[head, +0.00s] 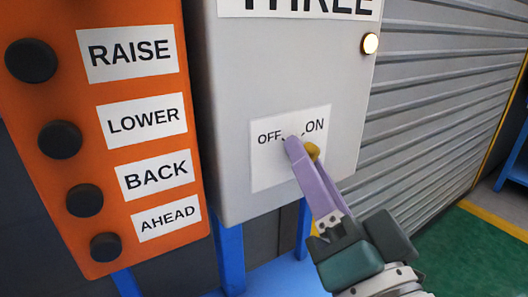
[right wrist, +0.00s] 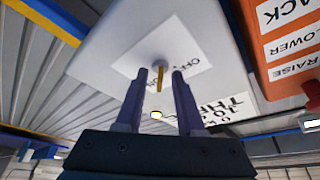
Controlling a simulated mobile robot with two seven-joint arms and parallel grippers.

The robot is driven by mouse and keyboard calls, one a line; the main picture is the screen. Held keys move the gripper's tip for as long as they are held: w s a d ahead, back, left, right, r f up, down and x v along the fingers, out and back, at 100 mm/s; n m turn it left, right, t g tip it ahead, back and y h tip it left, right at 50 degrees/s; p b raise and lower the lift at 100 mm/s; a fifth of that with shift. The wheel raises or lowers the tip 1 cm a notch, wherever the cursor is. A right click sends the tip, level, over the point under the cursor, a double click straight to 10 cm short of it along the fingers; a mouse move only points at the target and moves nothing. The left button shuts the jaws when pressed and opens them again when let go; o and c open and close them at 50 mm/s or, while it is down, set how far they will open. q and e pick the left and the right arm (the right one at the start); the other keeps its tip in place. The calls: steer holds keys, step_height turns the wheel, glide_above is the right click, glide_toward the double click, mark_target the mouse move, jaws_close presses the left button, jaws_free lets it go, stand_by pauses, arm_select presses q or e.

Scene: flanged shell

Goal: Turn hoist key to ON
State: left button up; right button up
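The hoist key (head: 313,150) is a small gold piece on the OFF/ON label (head: 268,172) of a grey box. In the head view it is mostly hidden behind my right gripper (head: 298,147), on the side under the word ON. In the right wrist view, the key (right wrist: 159,78) stands on a round grey base between the two purple fingers of my right gripper (right wrist: 160,73). There is a gap on each side, so the gripper is open around the key. Which word the key points to cannot be told. My left gripper is not in view.
The grey box (head: 238,80) has a lit round lamp (head: 370,43) at its upper right. An orange panel (head: 80,110) with black buttons for RAISE, LOWER, BACK and AHEAD hangs close on the left. A ribbed grey shutter (head: 440,90) is behind on the right.

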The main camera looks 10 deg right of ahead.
steer(key=b+v, duration=0.2)
steer(key=v, duration=0.8)
